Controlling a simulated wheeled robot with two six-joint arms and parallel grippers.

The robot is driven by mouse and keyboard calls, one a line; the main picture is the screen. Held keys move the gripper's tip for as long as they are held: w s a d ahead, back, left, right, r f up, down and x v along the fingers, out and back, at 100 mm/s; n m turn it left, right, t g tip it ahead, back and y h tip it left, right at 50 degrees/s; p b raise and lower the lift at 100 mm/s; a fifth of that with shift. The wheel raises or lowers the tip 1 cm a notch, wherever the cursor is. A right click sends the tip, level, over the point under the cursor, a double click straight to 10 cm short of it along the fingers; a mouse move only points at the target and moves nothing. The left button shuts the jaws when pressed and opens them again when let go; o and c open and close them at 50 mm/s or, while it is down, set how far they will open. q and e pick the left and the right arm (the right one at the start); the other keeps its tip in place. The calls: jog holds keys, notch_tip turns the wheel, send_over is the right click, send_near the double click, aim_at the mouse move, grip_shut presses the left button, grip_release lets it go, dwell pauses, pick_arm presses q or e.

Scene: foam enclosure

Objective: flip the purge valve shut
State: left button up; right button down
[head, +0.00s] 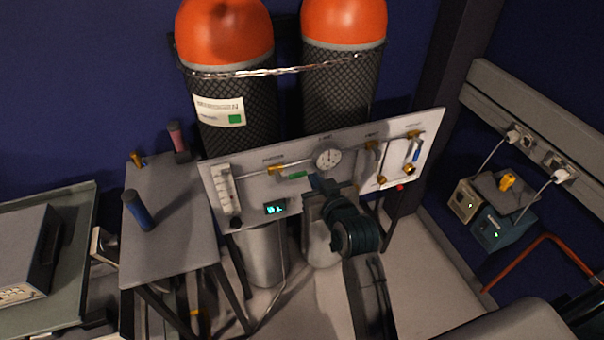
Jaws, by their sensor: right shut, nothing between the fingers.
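A white upright panel (255,196) carries brass valves and pipes, with small labels too blurred to read, so I cannot tell for sure which valve is the purge valve. A valve with a green handle (297,175) sits left of the round gauge (328,158); the handle lies roughly along the pipe. A valve with a blue handle (416,152) is at the panel's right end, its handle pointing mostly down. My right gripper (316,183) is shut and empty in front of the panel, just right of the green handle; I cannot tell whether they touch. My left gripper is out of view.
Two orange-topped gas cylinders (225,35) stand behind the panel, held by a chain. A grey table (175,195) with a blue-handled tool (137,210) is at the left. Two small boxes (493,228) with plugged cables stand at the right. A flow tube and display are on the panel.

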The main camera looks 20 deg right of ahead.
jog(key=shift+w, duration=0.1)
jog(key=p, duration=0.3)
send_over(302, 173)
jog(key=s, duration=0.2)
notch_tip(302, 173, down, 2)
jog(key=shift+w+a+f, duration=0.1)
jog(key=shift+a+f, duration=0.05)
jog(key=shift+f, duration=1)
jog(key=shift+a+f, duration=0.1)
jog(key=shift+f, duration=1.05)
